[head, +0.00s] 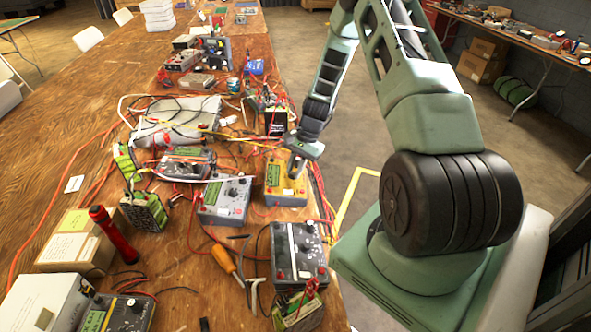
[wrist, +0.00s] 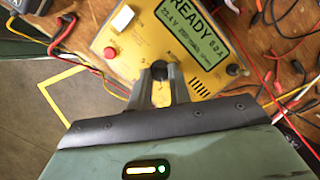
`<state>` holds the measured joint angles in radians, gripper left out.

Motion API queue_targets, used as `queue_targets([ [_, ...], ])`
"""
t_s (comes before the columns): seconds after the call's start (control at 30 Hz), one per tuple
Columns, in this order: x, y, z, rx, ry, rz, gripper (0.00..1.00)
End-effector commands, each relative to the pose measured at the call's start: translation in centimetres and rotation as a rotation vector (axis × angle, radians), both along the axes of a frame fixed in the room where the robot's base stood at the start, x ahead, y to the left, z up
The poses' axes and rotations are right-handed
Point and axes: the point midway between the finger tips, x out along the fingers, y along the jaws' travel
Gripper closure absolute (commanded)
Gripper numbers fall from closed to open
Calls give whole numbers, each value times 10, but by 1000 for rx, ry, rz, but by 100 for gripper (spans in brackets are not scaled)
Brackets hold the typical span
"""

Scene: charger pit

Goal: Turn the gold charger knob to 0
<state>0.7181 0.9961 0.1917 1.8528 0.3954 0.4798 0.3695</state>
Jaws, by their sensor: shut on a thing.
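The gold charger (head: 286,181) lies on the wooden table near its right edge in the head view. In the wrist view the gold charger (wrist: 128,43) fills the upper middle, with a lit green screen (wrist: 205,37) reading READY. A black knob (wrist: 159,68) sits on its face below the screen. My gripper (wrist: 160,82) is shut on this knob, one finger on each side. The knob's pointer and scale marks are mostly hidden by the fingers. In the head view my gripper (head: 297,168) reaches down onto the charger and hides its knob.
A grey charger (head: 222,200) stands just left and a dark charger (head: 297,251) in front. Red and black cables crowd the table around them. A red flashlight (head: 114,234) and an orange-handled screwdriver (head: 224,259) lie nearby. Open floor with a yellow line (head: 347,200) lies to the right.

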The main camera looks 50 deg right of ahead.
Motion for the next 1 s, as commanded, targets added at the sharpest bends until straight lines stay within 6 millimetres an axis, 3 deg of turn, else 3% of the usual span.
queue_targets([
  [0.7,1,-1,1,-15,-14,99,100],
  [0.73,1,-1,1,-15,-14,99,78],
  [0.8,1,-1,1,-15,-14,99,59],
  [1.0,1,0,0,-14,-13,98,59],
])
